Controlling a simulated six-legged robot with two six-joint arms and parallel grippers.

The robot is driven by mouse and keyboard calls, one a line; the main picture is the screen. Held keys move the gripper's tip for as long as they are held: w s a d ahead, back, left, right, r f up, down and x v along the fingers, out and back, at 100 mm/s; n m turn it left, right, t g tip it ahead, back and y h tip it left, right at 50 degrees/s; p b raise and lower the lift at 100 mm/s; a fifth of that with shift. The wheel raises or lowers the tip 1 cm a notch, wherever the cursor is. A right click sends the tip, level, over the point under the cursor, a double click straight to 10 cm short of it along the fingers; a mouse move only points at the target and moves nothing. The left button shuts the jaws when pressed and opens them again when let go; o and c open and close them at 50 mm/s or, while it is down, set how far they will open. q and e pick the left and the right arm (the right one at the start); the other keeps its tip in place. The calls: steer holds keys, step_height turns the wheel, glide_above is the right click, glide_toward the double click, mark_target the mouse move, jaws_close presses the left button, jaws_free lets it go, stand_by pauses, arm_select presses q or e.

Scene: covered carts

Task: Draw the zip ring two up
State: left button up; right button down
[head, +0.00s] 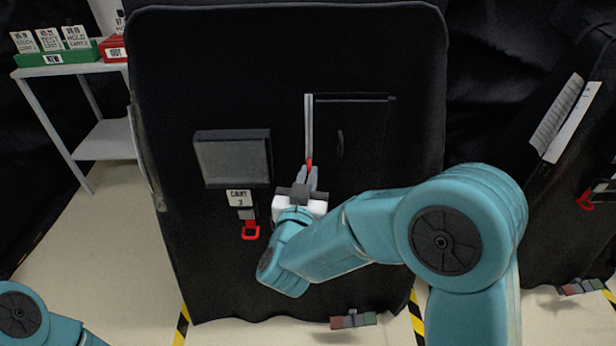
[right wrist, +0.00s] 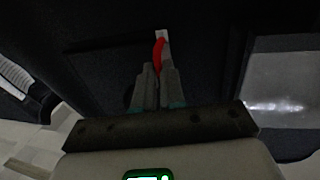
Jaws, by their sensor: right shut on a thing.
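A tall cart under a black cover (head: 220,100) stands in front of me in the head view. A pale upright zip strip (head: 308,125) runs down its front beside an outlined flap. My right gripper (head: 309,172) is at the strip's lower end, shut on a red zip ring (head: 309,164). In the right wrist view the red ring (right wrist: 159,52) shows between the fingertips (right wrist: 158,72), with the pale strip just beyond. The fingers hide part of the ring. My left gripper is out of view; only part of that arm shows at the lower left.
A grey window (head: 232,158), a small cart label (head: 239,198) and a hanging red loop (head: 250,231) are left of my right gripper. A shelf (head: 60,70) with green and red card boxes stands at the left. Another covered cart (head: 540,110) is at the right.

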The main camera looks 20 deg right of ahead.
steer(key=p, duration=1)
glide_toward(313, 101)
steer(key=x, duration=0.4)
steer(key=shift+w+d+r+b, duration=0.1)
steer(key=shift+b, duration=0.2)
steer(key=c, duration=1.4)
jaws_free()
steer(key=shift+o, duration=0.9)
steer(key=shift+w, duration=0.1)
steer(key=v, duration=1.6)
steer(key=shift+b, duration=0.35)
